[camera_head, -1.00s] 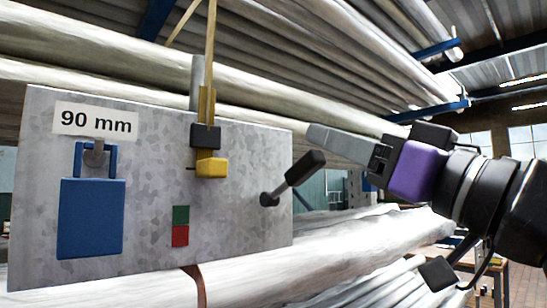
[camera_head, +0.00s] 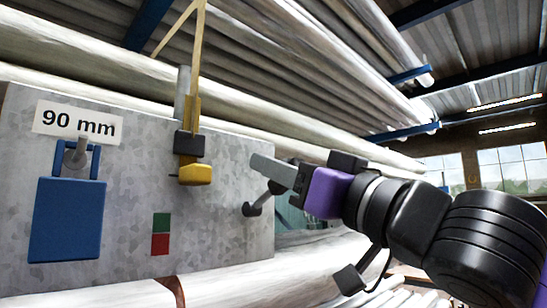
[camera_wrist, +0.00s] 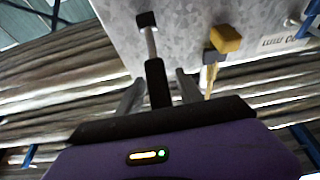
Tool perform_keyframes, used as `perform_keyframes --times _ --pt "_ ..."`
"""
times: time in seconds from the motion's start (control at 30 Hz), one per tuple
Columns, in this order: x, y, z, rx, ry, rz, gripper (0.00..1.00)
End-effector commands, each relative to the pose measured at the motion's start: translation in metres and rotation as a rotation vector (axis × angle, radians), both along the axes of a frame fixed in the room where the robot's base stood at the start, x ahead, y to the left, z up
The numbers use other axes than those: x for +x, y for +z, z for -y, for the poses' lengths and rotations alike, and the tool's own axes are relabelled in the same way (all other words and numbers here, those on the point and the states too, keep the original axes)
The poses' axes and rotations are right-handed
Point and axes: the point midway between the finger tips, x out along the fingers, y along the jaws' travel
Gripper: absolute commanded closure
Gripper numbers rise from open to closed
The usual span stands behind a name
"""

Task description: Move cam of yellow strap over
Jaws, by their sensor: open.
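The yellow strap (camera_head: 202,45) hangs from above to a buckle on the grey plate. Its cam is a black block (camera_head: 189,144) with a yellow block (camera_head: 195,174) below it. In the wrist view the yellow block (camera_wrist: 225,38) and the strap (camera_wrist: 210,80) lie right of my gripper. My gripper (camera_head: 262,166) is open, to the right of the cam and apart from it. In the wrist view, a lever's black handle (camera_wrist: 157,82) shows between the fingers of my gripper (camera_wrist: 158,90). I cannot tell whether the fingers touch it.
The lever's pivot (camera_head: 250,209) is on the right part of the grey plate (camera_head: 115,180). A green and red marker (camera_head: 160,234) is below the cam. Long pipes (camera_head: 300,85) run behind.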

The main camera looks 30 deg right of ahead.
Motion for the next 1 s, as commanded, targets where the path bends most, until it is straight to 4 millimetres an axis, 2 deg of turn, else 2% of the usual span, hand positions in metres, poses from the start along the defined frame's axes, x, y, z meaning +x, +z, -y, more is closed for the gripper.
perform_keyframes --times 0.2,0.47,0.6,0.7,1.0 --pt "0.0136 0.0063 -0.0047 0.000 0.000 0.000 0.56" --pt "0.0145 0.0059 -0.0050 0.000 0.001 0.001 0.56" --pt "0.0143 0.0060 -0.0050 0.000 0.001 0.001 0.84" --pt "0.0143 0.0059 -0.0049 0.000 0.001 0.000 1.00" --pt "0.0142 0.0059 -0.0048 0.000 0.000 0.000 1.00"
